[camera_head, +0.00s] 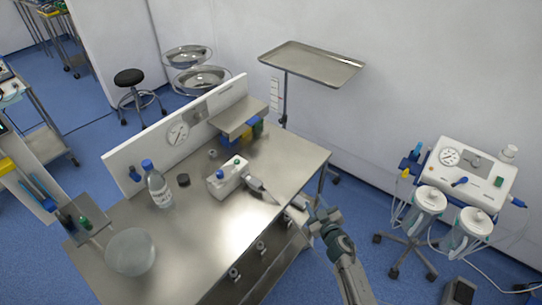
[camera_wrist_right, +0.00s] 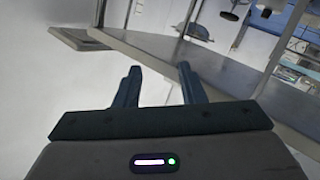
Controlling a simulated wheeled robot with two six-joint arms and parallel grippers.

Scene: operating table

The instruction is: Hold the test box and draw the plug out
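My right gripper (camera_head: 297,212) is at the table's front right edge, apart from the box. In the right wrist view its two fingers (camera_wrist_right: 160,90) are spread with nothing between them. The box and plug cannot be made out there. My left gripper is not in view.
A clear bottle (camera_head: 160,190), a dark round cap (camera_head: 183,180) and a glass bowl (camera_head: 131,252) stand left of the box. A raised steel shelf (camera_head: 239,118) and a white back panel (camera_head: 180,133) line the far side. The tabletop before the box is clear.

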